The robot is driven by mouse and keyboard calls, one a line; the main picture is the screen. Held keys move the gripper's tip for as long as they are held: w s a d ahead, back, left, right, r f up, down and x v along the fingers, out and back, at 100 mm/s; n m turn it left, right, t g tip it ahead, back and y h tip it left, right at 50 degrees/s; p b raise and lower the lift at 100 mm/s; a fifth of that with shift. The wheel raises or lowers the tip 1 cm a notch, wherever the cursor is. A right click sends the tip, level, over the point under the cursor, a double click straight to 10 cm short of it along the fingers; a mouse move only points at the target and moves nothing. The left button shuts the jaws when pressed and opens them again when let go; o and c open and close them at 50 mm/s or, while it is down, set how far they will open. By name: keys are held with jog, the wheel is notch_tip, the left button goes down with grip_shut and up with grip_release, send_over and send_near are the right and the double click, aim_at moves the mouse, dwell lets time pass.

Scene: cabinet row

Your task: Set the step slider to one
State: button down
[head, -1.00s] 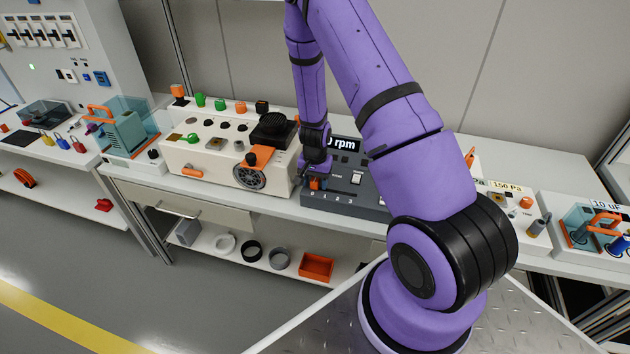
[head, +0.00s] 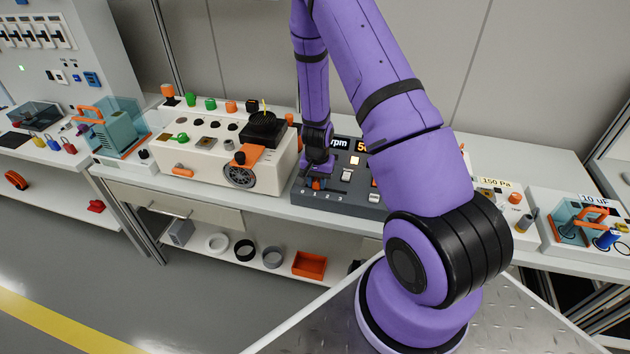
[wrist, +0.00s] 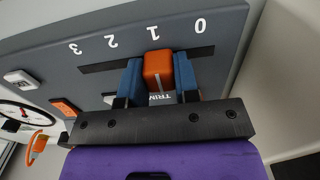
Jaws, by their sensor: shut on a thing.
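The step slider's orange knob (wrist: 158,70) sits in a dark slot (wrist: 100,66) on the grey panel in the wrist view, which shows the panel upside down. The scale reads 0, 1, 2, 3 from right to left, and the knob lines up with the 1 (wrist: 153,33). My gripper (wrist: 160,82) is shut on the knob, one blue finger on each side. In the head view my gripper (head: 318,184) is at the left part of the grey console (head: 335,200), and the knob is mostly hidden there.
The console has a display reading rpm (head: 340,143) and a white rocker (head: 347,175). A cream machine (head: 205,160) with an orange lever stands close on the left. A 150 Pa unit (head: 495,190) stands on the right. The bench's front edge is below.

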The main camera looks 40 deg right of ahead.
aim_at(317, 180)
jog(key=c, duration=0.8)
grip_release()
jog(key=shift+c, duration=0.2)
jog(key=shift+r, duration=0.1)
notch_tip(317, 180, up, 11)
jog(key=shift+f, duration=0.2)
